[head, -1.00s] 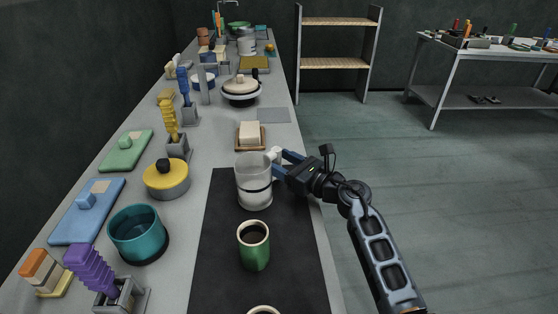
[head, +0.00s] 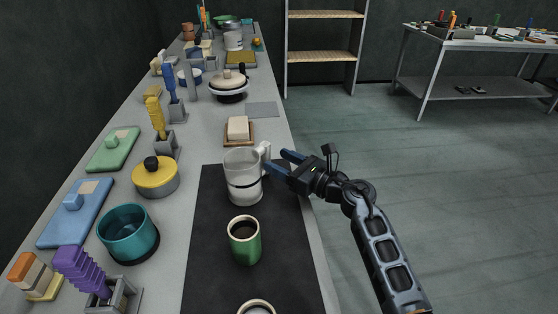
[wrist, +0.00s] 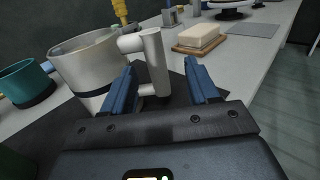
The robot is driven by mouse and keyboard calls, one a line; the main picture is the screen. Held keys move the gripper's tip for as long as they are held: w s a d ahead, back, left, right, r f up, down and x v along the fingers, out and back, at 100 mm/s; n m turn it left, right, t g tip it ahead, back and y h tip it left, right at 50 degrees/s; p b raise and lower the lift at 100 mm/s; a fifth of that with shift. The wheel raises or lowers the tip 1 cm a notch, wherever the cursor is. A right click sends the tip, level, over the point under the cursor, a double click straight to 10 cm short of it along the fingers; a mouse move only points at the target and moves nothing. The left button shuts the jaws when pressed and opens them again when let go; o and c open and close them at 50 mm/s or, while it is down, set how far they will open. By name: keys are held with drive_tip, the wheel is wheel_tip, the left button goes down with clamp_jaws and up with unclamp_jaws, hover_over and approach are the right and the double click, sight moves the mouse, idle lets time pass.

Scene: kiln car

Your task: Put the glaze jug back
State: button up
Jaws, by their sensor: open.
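The glaze jug, a white-grey jug with a dark band (head: 243,178), stands upright on the dark mat (head: 215,235). Its handle points right, toward my gripper. My gripper (head: 277,160) is open and empty just right of the handle. In the wrist view the jug (wrist: 88,65) is ahead and left, and its handle (wrist: 158,62) shows between the lines of my two fingers (wrist: 160,80). Whether a finger touches the handle I cannot tell.
A green cup (head: 244,240) with dark contents stands in front of the jug. A soap-like block on a wooden dish (head: 238,130) lies behind it, and a flat grey plate (head: 263,109) lies beyond. A teal pot (head: 128,235) and yellow lidded pot (head: 156,178) stand left.

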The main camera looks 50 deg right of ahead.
drive_tip(key=shift+s, duration=0.65)
drive_tip(key=s+b, duration=0.1)
drive_tip(key=s, duration=0.6)
drive_tip(key=shift+s, duration=0.4)
drive_tip(key=shift+a, duration=0.15)
